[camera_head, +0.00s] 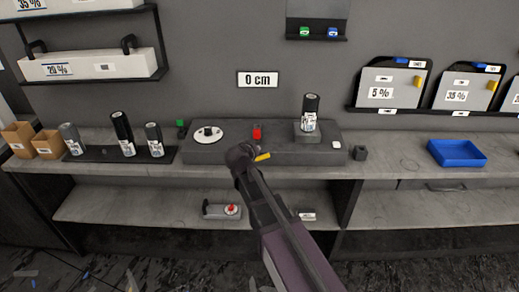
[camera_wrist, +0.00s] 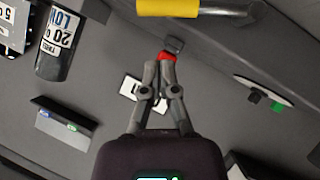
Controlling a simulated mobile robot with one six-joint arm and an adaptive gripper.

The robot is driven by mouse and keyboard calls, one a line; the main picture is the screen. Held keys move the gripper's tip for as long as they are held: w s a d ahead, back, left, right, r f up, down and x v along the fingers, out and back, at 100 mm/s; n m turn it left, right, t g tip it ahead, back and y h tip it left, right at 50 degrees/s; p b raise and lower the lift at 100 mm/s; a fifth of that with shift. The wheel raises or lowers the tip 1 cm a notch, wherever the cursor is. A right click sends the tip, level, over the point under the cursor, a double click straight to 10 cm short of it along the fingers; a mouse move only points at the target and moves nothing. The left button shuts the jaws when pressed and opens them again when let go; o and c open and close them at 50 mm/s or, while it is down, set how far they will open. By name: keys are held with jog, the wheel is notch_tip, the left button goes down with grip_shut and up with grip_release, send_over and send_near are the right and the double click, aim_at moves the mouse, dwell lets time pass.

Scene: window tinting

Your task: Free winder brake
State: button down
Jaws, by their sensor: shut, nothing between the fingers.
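The winder is a long grey unit (camera_head: 285,155) on the bench, with a white dial (camera_head: 208,134) at its left. A small red part (camera_head: 257,133), perhaps the brake, stands near its middle. A yellow handle (camera_head: 262,157) is at the front; it also shows at the top of the wrist view (camera_wrist: 168,8). My gripper (camera_wrist: 165,62) is shut and empty. Its fingertips are at the red part (camera_wrist: 166,56) in the wrist view; I cannot tell whether they touch. In the head view my wrist hides the fingers.
A dark labelled roll (camera_head: 310,113) stands on the winder's right part. Several similar rolls (camera_head: 123,133) stand at the left. A blue tray (camera_head: 456,152) is at the right. A red-buttoned device (camera_head: 222,211) lies on the lower shelf.

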jog(key=p+v, duration=0.4)
jog(key=v, duration=0.6)
jog(key=shift+d, duration=0.15)
jog(key=shift+d, duration=0.1)
jog(key=s+d+f+m+g+y, duration=0.1)
jog(key=s+d+f+g, duration=0.2)
jog(key=d, duration=0.4)
jog(key=s+d+f+m+g+y, duration=0.1)
jog(key=s+d+f+g, duration=0.2)
jog(key=s+d, duration=0.4)
jog(key=s+d+f+m+g+y, duration=0.1)
jog(key=s+d+f+g, duration=0.2)
jog(key=s+d+g, duration=0.2)
jog(key=shift+d+f+g+y, duration=0.3)
jog(key=shift+d+f+y, duration=0.1)
jog(key=shift+d, duration=0.9)
